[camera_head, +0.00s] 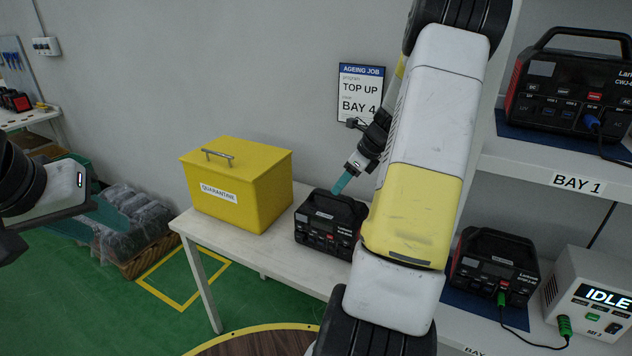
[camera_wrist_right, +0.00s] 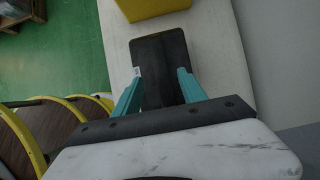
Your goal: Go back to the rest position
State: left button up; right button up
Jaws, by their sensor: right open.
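My right gripper (camera_head: 342,184) points down just above a black power station (camera_head: 328,226) on the white table. In the right wrist view my right gripper (camera_wrist_right: 160,73) is open, with teal fingers apart and the station's dark top (camera_wrist_right: 160,55) seen between and beyond them. I cannot tell whether the fingers touch it. My left gripper (camera_head: 108,222) is at the left edge, with a teal finger over the floor side. Only part of it shows, so its opening is unclear.
A yellow quarantine box (camera_head: 238,190) stands on the table (camera_head: 200,228), left of the station. On the right are shelves with a Bay 1 station (camera_head: 570,90), a lower station (camera_head: 492,268) and a tester reading IDLE (camera_head: 590,300). A crate of wrapped items (camera_head: 135,225) stands on the floor.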

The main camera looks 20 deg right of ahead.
jog(key=shift+v, duration=1.95)
jog(key=s+a+r+n, duration=0.4)
jog(key=a+r+n, duration=0.45)
jog(key=a, duration=0.25)
jog(key=s+a+r+n, duration=0.3)
jog(key=s+a+n, duration=0.3)
jog(key=s+n, duration=0.3)
jog(key=s+a+r+n+t+h, duration=0.1)
jog(key=s+a+r+n, duration=0.2)
jog(key=s+a+n, duration=0.4)
jog(key=s+n, duration=0.2)
jog(key=n, duration=0.2)
jog(key=shift+s+r+t, duration=0.25)
jog(key=shift+s+t, duration=0.05)
jog(key=shift+s, duration=0.05)
jog(key=shift+a, duration=0.1)
